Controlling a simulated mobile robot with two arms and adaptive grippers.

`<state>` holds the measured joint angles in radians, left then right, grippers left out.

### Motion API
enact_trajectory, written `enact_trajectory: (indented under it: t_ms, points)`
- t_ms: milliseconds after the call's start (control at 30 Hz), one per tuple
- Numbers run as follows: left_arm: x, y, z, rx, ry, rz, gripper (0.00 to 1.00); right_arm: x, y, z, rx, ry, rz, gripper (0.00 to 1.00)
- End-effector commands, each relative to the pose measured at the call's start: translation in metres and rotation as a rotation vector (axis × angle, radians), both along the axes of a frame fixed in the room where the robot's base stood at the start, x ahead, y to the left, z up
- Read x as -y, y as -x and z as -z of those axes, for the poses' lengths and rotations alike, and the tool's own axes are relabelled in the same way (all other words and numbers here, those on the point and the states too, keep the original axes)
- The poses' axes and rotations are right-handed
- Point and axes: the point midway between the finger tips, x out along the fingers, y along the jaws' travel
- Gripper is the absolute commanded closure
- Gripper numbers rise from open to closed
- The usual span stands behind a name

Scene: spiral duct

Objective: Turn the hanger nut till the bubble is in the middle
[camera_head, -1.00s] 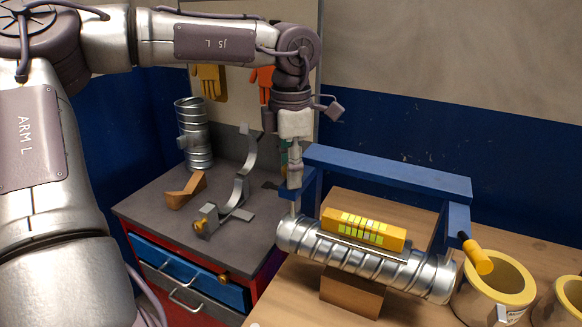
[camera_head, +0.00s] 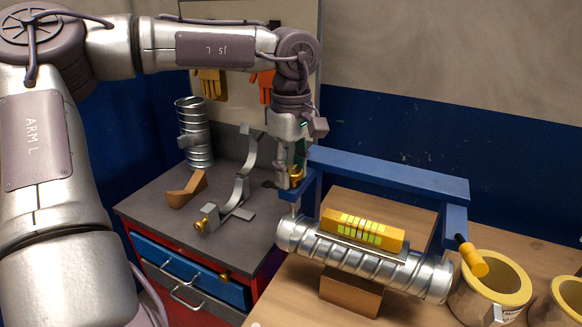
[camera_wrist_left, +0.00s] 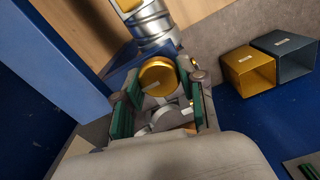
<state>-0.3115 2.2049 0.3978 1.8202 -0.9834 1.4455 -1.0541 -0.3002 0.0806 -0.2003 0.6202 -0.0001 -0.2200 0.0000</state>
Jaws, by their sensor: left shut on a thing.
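The brass hanger nut (camera_head: 297,174) sits at the left end of the blue hanger frame (camera_head: 390,172). My left gripper (camera_head: 291,178) is above that end, pointing down, and shut on the nut. In the left wrist view the round nut (camera_wrist_left: 158,76) lies between the green-padded fingers (camera_wrist_left: 157,92). A thin rod runs down from there to the left end of the silver spiral duct (camera_head: 418,276). A yellow level (camera_head: 388,238) with green-lit segments lies on top of the duct; I cannot make out its bubble clearly. My right gripper is out of view.
A wooden block (camera_head: 350,294) stands beneath the duct. Yellow-rimmed pots (camera_head: 490,303) stand at the right, near a yellow handle (camera_head: 472,259). A grey-topped drawer cart (camera_head: 232,240) with metal straps and an upright duct piece (camera_head: 194,135) stands left of the bench.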

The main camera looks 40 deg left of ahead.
Motion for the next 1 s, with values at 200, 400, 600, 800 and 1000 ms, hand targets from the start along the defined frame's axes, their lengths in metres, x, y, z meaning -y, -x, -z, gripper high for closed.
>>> enact_trajectory:
  t_ms: [200,400,600,800,1000]
  points:
    - [0.0002,-0.001,-0.0014,0.003,0.001,0.129,0.95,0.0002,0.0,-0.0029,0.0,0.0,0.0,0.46]
    - [0.0001,-0.0012,-0.0011,0.004,0.001,0.198,0.95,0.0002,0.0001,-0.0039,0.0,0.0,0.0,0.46]
    - [0.0001,-0.0013,-0.001,0.004,0.001,0.226,0.95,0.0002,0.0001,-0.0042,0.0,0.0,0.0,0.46]
    - [0.0001,-0.0013,-0.0009,0.004,0.001,0.229,0.95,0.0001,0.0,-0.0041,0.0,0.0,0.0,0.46]
    - [0.0001,-0.0012,-0.0009,0.003,0.001,0.228,0.57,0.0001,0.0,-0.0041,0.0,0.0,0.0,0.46]
